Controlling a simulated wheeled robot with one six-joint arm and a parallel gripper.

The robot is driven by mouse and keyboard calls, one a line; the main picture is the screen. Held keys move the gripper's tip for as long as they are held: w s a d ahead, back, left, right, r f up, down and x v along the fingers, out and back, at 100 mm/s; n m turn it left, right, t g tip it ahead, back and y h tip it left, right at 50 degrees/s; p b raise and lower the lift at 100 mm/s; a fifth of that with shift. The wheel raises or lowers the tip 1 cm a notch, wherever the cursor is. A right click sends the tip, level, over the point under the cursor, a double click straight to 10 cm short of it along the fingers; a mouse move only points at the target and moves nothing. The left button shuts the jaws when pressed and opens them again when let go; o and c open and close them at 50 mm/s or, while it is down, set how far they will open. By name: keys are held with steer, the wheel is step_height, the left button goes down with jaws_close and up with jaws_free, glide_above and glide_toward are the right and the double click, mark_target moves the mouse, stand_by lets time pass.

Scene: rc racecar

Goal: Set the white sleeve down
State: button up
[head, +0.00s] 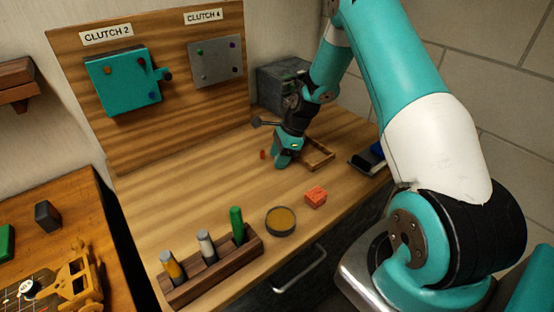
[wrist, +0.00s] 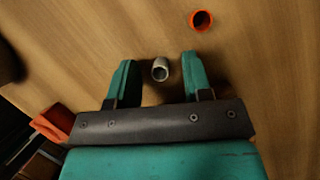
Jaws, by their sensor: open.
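The white sleeve (wrist: 160,69) shows in the wrist view as a small, pale hollow tube. It sits between the two teal fingers of my gripper (wrist: 158,63), with a visible gap on each side. My gripper is open and low over the wooden table. In the head view my gripper (head: 281,162) points down at the table beside a wooden frame, and it hides the white sleeve there.
An orange-red sleeve (wrist: 201,20) stands close by, also in the head view (head: 263,154). A red block (head: 315,197), a round tin (head: 281,221) and a wooden rack (head: 215,272) with markers stand nearer the front. A wooden frame (head: 322,158) lies right of my gripper.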

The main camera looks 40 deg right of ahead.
jaws_close()
steer(key=shift+r, duration=0.15)
step_height(320, 180, up, 20)
steer(key=b, duration=0.2)
stand_by(0.3)
